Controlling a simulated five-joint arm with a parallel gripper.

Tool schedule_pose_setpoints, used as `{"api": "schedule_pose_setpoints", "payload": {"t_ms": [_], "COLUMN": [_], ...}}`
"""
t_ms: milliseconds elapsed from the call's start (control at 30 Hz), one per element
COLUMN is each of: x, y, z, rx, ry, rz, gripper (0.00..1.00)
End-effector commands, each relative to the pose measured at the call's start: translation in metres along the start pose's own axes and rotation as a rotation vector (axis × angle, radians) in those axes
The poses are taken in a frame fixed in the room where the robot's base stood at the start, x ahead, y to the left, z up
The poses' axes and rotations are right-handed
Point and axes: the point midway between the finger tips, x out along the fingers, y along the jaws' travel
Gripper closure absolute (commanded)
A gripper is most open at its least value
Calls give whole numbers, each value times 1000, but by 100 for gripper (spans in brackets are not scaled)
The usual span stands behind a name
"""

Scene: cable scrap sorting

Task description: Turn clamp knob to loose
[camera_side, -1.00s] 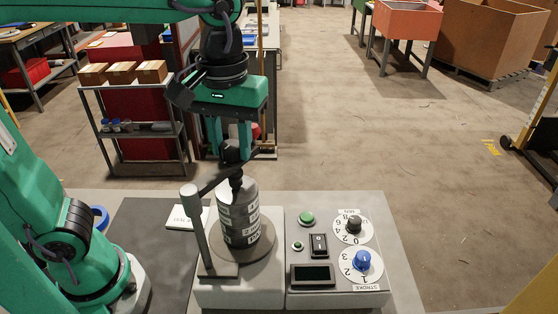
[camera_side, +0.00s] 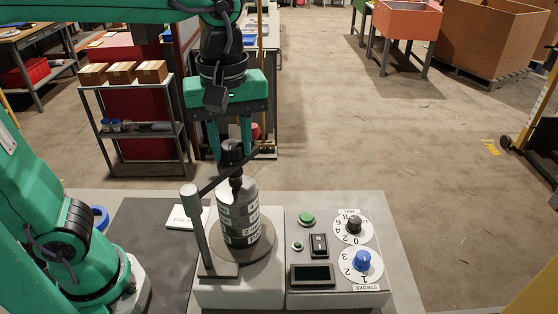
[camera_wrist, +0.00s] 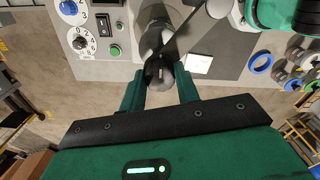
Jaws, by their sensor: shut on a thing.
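The clamp's dark bar (camera_side: 215,183) runs from a grey post (camera_side: 192,215) to the screw under the knob. The knob's lower part is partly hidden by the bar.
Right of the stack is a control panel with a green button (camera_side: 307,218), a black switch (camera_side: 319,245), a blue dial knob (camera_side: 362,260), a black dial knob (camera_side: 353,224) and a dark display (camera_side: 312,275). A blue ring (camera_side: 100,218) lies at left.

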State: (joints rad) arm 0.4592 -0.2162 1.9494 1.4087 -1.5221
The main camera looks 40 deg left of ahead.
Motion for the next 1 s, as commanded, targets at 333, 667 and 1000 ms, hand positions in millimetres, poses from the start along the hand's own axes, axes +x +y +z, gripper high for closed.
{"api": "schedule_pose_setpoints", "payload": {"t_ms": [333, 667, 1000], "x": [-1, -2, -28], "y": [1, 0, 0], "z": [0, 0, 0], "rx": [-1, 0, 0], "ry": [0, 0, 0], "rz": [5, 2, 4], "gripper": [59, 59, 59]}}
